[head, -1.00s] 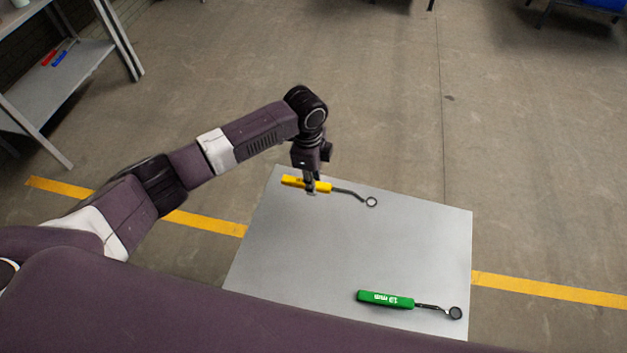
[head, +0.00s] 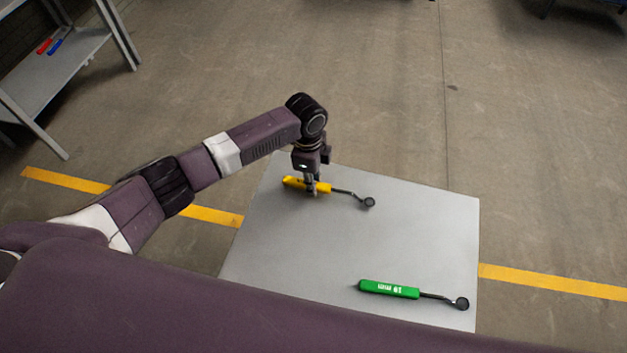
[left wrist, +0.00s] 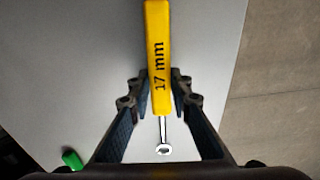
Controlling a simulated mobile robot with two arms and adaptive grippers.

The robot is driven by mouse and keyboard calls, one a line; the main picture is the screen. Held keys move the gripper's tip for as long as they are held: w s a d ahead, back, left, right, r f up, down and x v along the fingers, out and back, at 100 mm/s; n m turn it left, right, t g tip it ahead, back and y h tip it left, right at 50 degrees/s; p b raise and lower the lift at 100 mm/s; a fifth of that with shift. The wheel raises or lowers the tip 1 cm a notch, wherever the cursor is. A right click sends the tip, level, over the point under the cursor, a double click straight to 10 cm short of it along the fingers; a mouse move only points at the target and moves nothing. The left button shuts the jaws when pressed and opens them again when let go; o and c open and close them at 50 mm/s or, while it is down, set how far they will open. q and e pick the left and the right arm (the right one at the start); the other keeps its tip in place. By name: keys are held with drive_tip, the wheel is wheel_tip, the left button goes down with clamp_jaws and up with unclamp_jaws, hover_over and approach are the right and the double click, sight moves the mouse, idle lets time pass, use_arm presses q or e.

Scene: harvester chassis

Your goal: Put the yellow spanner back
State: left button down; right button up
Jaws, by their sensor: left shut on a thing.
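The yellow spanner (head: 293,182) has a yellow handle and a dark shaft ending in a ring. It is over the far left part of the grey tabletop (head: 330,240). My left gripper (head: 312,191) points down and is shut on its handle. In the left wrist view the handle (left wrist: 157,40) reads "17 mm" and lies between the two fingers (left wrist: 160,100). I cannot tell clearly whether the spanner touches the surface. My right gripper is not in view.
A green spanner (head: 389,289) lies near the front right of the tabletop. A grey shelf unit (head: 60,75) at the upper left holds a red (head: 45,46) and a blue (head: 56,46) item. The tabletop's middle is clear. A yellow line (head: 550,284) crosses the floor.

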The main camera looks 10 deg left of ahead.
use_arm(q)
drive_tip(key=c, duration=1.7)
unclamp_jaws()
drive_tip(key=shift+r, duration=0.15)
drive_tip(key=r, duration=1.1)
drive_tip(key=shift+a+r, duration=0.35)
drive_tip(key=shift+r, duration=0.05)
drive_tip(key=shift+f, duration=0.1)
